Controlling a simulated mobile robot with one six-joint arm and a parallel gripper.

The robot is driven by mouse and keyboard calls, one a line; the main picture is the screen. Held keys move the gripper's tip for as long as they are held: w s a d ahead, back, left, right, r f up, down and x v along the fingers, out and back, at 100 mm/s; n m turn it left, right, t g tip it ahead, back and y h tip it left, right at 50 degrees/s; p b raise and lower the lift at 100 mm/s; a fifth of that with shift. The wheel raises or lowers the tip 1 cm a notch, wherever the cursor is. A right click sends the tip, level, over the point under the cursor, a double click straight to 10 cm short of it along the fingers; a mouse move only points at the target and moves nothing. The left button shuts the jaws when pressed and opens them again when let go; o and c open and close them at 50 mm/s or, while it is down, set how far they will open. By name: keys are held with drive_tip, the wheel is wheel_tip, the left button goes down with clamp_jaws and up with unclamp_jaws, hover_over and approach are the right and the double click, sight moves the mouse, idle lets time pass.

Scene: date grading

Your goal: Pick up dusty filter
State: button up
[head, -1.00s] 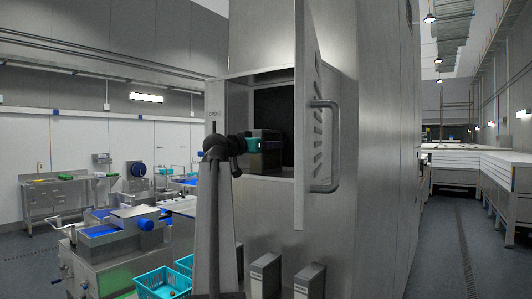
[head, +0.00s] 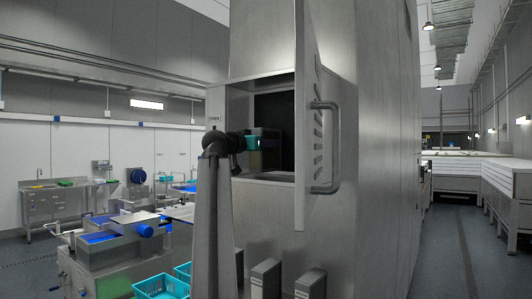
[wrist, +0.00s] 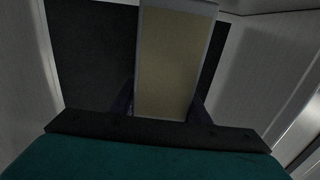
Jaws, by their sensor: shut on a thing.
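The dusty filter (wrist: 175,62) is a tan, flat panel with a thin grey frame. In the wrist view it stands out ahead of my gripper (wrist: 166,108), between its two dark fingers. My gripper is shut on its near end. In the head view my gripper (head: 268,145) is at the open hatch of a tall metal cabinet (head: 262,225), with its teal wrist part just outside the dark interior. The filter itself is hard to make out in the head view, being dark against the opening.
The hatch door (head: 309,120) stands open on the right, its handle (head: 328,148) facing outward. Two grey boxes (head: 266,278) are low on the cabinet front. A teal crate (head: 160,288) and metal machines (head: 115,240) stand to the left. A clear aisle (head: 455,240) runs at right.

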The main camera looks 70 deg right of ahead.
drive_tip(key=shift+r+b, duration=0.8)
drive_tip(key=shift+r, duration=1.75)
drive_tip(key=b+v, duration=0.2)
drive_tip(key=v, duration=0.9)
drive_tip(key=shift+a+f, duration=0.1)
drive_tip(key=shift+a, duration=0.3)
drive_tip(key=p+v, duration=0.5)
drive_tip(key=v, duration=0.2)
drive_tip(key=shift+a, duration=0.4)
drive_tip(key=shift+w, duration=0.25)
